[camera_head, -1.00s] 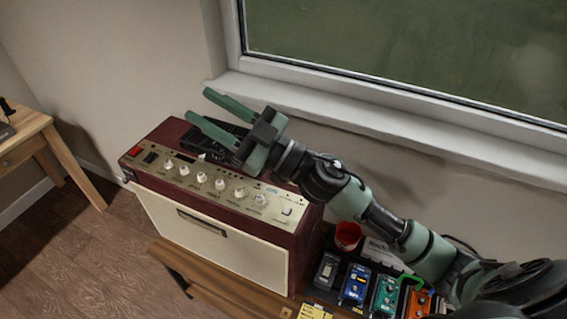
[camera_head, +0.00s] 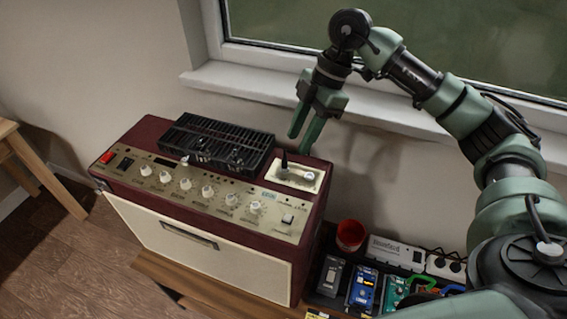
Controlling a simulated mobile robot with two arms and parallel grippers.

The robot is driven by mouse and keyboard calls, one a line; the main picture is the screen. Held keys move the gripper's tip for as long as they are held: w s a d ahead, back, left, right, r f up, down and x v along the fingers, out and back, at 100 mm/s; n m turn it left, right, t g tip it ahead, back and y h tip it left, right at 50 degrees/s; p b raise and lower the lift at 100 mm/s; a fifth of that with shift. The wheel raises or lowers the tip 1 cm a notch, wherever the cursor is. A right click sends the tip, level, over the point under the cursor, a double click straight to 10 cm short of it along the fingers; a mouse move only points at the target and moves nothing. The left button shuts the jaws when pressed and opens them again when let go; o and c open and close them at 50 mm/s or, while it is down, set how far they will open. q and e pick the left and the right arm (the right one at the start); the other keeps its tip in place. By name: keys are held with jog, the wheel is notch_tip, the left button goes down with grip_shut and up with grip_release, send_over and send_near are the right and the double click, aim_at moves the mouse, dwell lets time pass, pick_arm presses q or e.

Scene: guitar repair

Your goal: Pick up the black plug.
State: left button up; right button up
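A small dark upright piece (camera_head: 284,160), which looks like the black plug, stands at the cream plate on top of the amplifier; I cannot tell whether it is plugged in. The cream plate (camera_head: 279,178) also carries a pale round knob-like part. My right gripper (camera_head: 299,144) points down just above and behind the plate, close to the dark piece. Its two green fingers are apart, with nothing seen between them. My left gripper is not in view.
The dark red amplifier (camera_head: 147,128) bears a black slotted unit (camera_head: 215,145) left of the plate. Right of it are a red cup (camera_head: 350,236), several pedals and a white power strip (camera_head: 396,253). The window sill (camera_head: 245,84) runs behind.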

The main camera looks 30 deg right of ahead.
aim_at(287, 158)
jog(key=p+x, duration=0.1)
jog(key=x, duration=0.1)
jog(key=p+x, duration=0.1)
jog(key=x, duration=0.2)
jog(key=shift+w+a+f, duration=0.15)
jog(key=shift+a+f, duration=0.05)
jog(key=shift+a, duration=0.25)
jog(key=shift+a+f, duration=0.15)
jog(key=shift+f, duration=0.2)
jog(key=shift+c, duration=0.4)
grip_shut()
